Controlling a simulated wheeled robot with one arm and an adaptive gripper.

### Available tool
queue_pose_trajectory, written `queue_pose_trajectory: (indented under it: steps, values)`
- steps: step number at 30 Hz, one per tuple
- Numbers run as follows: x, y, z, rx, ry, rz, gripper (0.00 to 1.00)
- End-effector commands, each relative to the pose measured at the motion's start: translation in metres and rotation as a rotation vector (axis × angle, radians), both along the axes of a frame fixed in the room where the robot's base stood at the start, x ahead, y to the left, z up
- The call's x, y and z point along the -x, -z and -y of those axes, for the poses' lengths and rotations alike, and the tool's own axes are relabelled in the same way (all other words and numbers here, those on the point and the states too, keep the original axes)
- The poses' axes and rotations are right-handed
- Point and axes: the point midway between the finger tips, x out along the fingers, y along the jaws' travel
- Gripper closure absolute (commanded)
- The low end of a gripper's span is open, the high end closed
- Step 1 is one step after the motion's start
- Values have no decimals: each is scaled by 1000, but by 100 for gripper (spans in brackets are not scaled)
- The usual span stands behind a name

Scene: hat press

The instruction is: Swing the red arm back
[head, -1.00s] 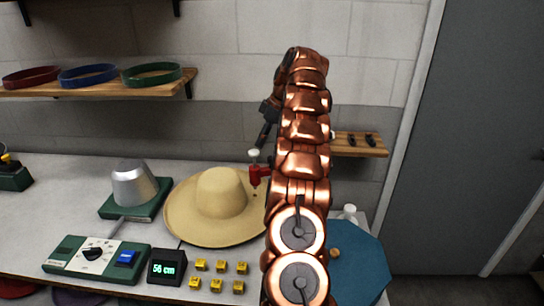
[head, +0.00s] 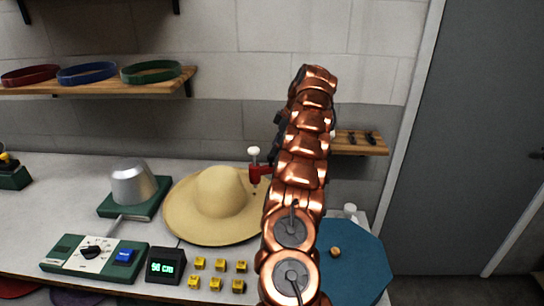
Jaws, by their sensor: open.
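The red arm (head: 265,171) reaches over the right side of the straw hat's brim. It has a white knob (head: 254,151) on top and a thin pin pointing down at the brim. Its right end is hidden behind my copper arm. The straw hat (head: 222,192) lies brim down on the bench. My gripper (head: 279,122) is a dark shape mostly hidden behind my arm, above and right of the white knob in the picture. It is open and appears apart from the red arm.
A metal hat block (head: 132,183) on a green base stands left of the hat. A control box (head: 95,257), a display (head: 166,266) and several yellow blocks sit in front. A blue octagonal board (head: 355,262) lies right of my arm. A small wooden shelf (head: 360,143) is behind.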

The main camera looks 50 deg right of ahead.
Motion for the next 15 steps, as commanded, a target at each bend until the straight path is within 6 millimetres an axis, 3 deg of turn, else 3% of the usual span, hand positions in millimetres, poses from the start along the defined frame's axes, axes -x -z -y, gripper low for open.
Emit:
queue_pose_trajectory:
  steps: [15]
  values:
    - [-12, 32, -8, 0, 0, 0, 47]
